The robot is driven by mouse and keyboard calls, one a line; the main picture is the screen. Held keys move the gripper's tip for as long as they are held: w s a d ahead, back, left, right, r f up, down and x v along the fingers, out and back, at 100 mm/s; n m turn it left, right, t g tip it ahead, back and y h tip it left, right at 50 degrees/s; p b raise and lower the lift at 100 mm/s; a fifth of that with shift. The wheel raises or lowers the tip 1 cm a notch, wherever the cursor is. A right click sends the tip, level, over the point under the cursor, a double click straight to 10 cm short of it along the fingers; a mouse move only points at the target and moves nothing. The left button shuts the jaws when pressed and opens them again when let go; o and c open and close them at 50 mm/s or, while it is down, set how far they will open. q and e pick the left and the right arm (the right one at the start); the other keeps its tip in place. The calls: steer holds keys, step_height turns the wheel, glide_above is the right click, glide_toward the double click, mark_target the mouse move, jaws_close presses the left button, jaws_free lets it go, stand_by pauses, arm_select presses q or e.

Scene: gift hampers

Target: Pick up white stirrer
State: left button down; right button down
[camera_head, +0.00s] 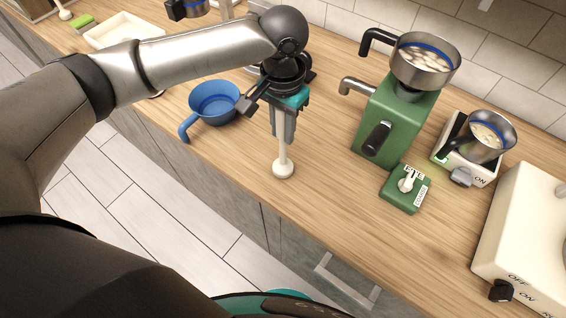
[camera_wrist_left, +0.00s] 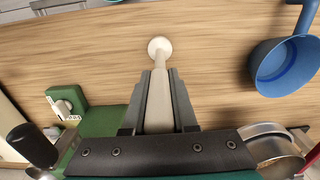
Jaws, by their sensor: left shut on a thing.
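The white stirrer (camera_head: 283,160) is a pale rod with a round knob at its lower end, over the wooden counter. My left gripper (camera_head: 283,134) is shut on its upper part, with the stirrer hanging knob-down. In the left wrist view the stirrer (camera_wrist_left: 158,88) runs between the two grey fingers of the gripper (camera_wrist_left: 158,100), and its knob sticks out past the tips. I cannot tell whether the knob touches the counter. My right gripper is not in view.
A blue cup with a handle (camera_head: 215,103) stands left of the stirrer. A green machine with a metal bowl (camera_head: 386,122), a green switch box (camera_head: 405,190), a small scale (camera_head: 466,152) and a white appliance (camera_head: 525,235) stand to the right. The counter's front edge is close.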

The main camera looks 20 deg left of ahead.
arm_select(q)
steer(key=shift+r, duration=0.15)
step_height(320, 180, up, 20)
steer(key=p, duration=0.2)
steer(key=shift+p, duration=0.4)
stand_by(0.8)
